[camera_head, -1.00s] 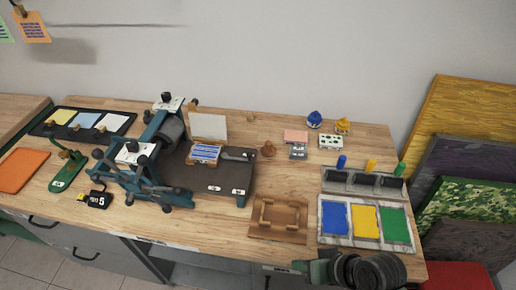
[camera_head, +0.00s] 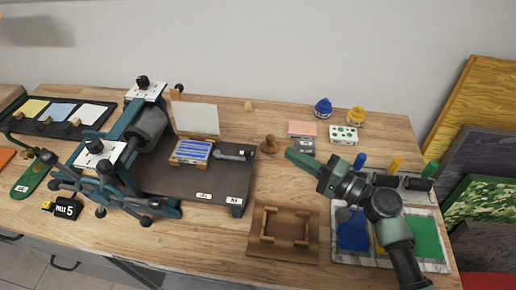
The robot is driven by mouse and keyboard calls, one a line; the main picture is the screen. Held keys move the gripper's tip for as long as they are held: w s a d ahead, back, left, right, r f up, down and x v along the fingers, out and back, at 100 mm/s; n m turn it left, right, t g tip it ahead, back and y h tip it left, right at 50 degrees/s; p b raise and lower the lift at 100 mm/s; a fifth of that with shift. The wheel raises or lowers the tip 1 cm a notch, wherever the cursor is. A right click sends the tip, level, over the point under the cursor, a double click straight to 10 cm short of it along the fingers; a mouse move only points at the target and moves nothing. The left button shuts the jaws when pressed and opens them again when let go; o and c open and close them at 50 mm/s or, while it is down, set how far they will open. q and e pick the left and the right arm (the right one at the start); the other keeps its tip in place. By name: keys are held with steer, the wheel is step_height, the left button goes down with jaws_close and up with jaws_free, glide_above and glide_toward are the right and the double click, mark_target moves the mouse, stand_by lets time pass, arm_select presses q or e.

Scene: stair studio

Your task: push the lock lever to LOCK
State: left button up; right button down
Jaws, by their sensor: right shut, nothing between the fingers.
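My right gripper (camera_head: 293,155) is shut and empty. It hovers over the table right of the press, apart from the lever, pointing left. My left gripper is not in view.
A wooden frame (camera_head: 288,240) lies in front, and the ink tray (camera_head: 428,238) sits partly under my right arm. Blue (camera_head: 323,108) and yellow (camera_head: 356,117) jars stand behind.

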steer(key=p+x, duration=0.4)
steer(key=x, duration=0.7)
arm_select(q)
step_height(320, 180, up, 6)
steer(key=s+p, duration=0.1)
steer(key=p, duration=0.1)
arm_select(e)
steer(key=s, duration=0.4)
steer(key=shift+s+a+f, duration=0.15)
steer(key=shift+a+f, duration=0.05)
steer(key=shift+a, duration=0.15)
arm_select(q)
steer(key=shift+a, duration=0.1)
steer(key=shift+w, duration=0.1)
arm_select(e)
steer(key=shift+s, duration=0.1)
